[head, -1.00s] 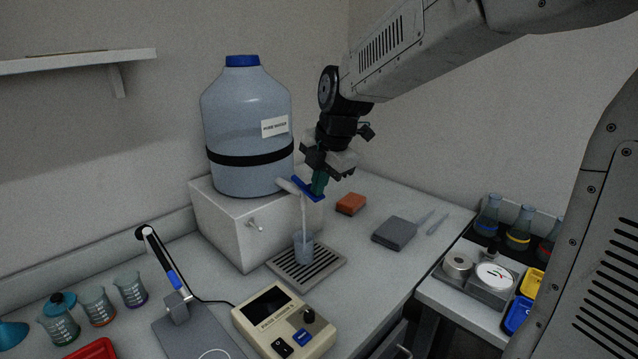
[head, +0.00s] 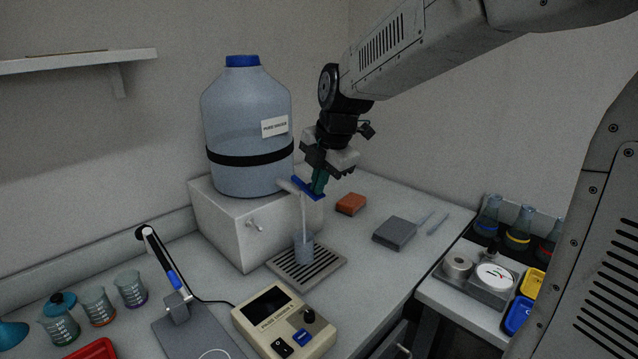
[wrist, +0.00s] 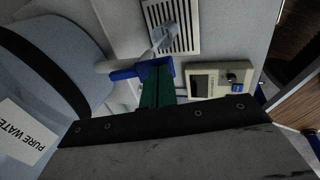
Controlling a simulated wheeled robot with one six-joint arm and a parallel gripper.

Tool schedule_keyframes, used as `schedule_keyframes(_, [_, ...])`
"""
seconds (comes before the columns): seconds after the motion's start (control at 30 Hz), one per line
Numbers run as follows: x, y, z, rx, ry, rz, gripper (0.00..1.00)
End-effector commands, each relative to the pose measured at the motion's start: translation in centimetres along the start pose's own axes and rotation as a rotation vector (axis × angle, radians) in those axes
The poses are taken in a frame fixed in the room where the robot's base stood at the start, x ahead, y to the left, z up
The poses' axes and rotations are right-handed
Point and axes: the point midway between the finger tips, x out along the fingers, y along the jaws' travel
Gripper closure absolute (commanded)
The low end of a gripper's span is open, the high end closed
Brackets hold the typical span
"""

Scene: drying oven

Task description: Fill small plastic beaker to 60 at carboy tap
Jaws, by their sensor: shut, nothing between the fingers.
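The large blue carboy (head: 247,120) labelled pure water stands on a white block (head: 225,222). Its tap has a blue lever (head: 309,190), also in the wrist view (wrist: 140,71). A thin stream of water (head: 304,214) runs from the spout into the small plastic beaker (head: 304,249). The beaker stands upright on the slotted drip tray (head: 330,274); its level mark is too small to read. My gripper (head: 318,186) has green fingers, shut and empty, at the blue lever and seemingly touching it. The wrist view shows the fingers (wrist: 157,84) against the lever.
A beige meter (head: 283,320) and a probe stand (head: 163,265) are at the front. Several beakers (head: 97,304) stand at left. An orange sponge (head: 351,204) and a grey block (head: 395,233) lie right of the tray. Flasks (head: 519,230) stand on the right bench.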

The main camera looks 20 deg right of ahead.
Motion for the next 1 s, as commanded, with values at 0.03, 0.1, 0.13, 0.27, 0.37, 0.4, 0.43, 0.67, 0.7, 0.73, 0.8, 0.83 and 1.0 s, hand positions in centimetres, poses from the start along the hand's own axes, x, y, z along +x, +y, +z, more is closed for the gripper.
schedule_keyframes(0.03, [-0.2, 0.1, 0.0, 0.0, -0.001, 0.001, 1.0])
schedule_keyframes(0.1, [-0.6, 0.2, 0.0, 0.0, -0.001, 0.002, 1.0])
schedule_keyframes(0.13, [-0.7, 0.3, 0.0, 0.0, -0.001, 0.002, 1.0])
schedule_keyframes(0.27, [-1.1, 0.4, 0.0, 0.0, 0.0, 0.0, 1.0])
schedule_keyframes(0.37, [-1.2, 0.4, 0.0, 0.0, 0.0, 0.0, 1.0])
schedule_keyframes(0.4, [-1.2, 0.4, 0.0, 0.0, 0.0, 0.0, 1.0])
schedule_keyframes(0.43, [-1.2, 0.4, 0.0, 0.0, 0.0, 0.0, 1.0])
schedule_keyframes(0.67, [-1.6, 0.6, -0.1, -0.002, -0.001, 0.002, 1.0])
schedule_keyframes(0.7, [-2.0, 0.7, -0.1, -0.003, -0.001, 0.003, 1.0])
schedule_keyframes(0.73, [-2.4, 0.8, -0.1, -0.004, -0.001, 0.004, 1.0])
schedule_keyframes(0.8, [-3.5, 1.2, -0.3, -0.007, -0.001, 0.004, 1.0])
schedule_keyframes(0.83, [-4.1, 1.3, -0.4, -0.008, 0.0, 0.004, 1.0])
schedule_keyframes(1.0, [-8.0, 2.2, -0.6, -0.009, 0.001, 0.005, 1.0])
